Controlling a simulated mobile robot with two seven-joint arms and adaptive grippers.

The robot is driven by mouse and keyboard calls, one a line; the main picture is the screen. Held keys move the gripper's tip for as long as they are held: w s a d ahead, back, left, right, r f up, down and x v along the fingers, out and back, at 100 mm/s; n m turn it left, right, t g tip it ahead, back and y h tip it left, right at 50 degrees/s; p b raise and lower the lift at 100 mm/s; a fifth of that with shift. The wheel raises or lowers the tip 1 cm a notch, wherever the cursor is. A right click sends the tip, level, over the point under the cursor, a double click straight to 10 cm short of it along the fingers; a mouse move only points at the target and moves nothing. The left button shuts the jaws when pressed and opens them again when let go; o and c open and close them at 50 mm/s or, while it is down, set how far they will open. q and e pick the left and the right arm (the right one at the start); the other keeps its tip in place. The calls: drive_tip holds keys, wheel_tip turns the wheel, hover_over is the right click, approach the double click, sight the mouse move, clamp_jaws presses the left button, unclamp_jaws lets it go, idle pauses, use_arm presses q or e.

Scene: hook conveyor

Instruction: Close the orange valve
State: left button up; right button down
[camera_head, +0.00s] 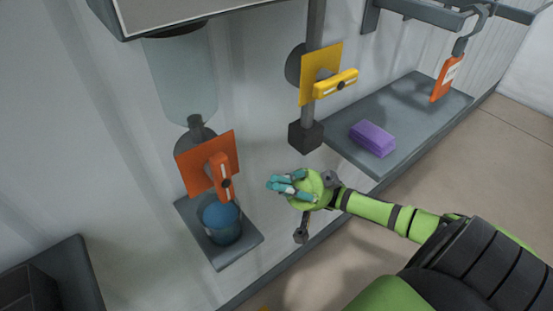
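The orange valve is an orange square plate (196,178) with an orange handle (221,177), on a pipe below a clear tank at the left. The handle stands roughly upright in the picture, tilted slightly, with its lower end over the blue bucket. My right gripper (274,185) has teal fingers pointing left, to the right of the orange handle and apart from it. Nothing shows in its fingers, and I cannot tell how far apart they are. My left gripper is not in view.
A blue bucket (221,222) stands on a small grey shelf (231,257) under the valve. A yellow valve (336,83) is above my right gripper. A purple block (373,139) lies on a grey shelf (415,105); an orange bottle-like item (446,79) hangs at the right.

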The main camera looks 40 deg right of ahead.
drive_tip(key=p, duration=0.3)
approach(230, 177)
drive_tip(key=x, duration=0.3)
drive_tip(key=shift+w+a+r, duration=0.3)
drive_tip(key=shift+a+r, duration=0.2)
drive_tip(key=shift+a, duration=0.1)
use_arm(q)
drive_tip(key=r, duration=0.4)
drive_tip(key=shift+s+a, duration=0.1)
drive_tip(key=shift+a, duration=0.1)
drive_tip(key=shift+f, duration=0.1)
use_arm(e)
drive_tip(key=shift+f, duration=0.2)
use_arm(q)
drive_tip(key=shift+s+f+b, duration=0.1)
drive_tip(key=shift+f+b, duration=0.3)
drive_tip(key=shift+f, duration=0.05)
use_arm(e)
drive_tip(key=shift+a+y, duration=0.1)
drive_tip(key=shift+y, duration=0.3)
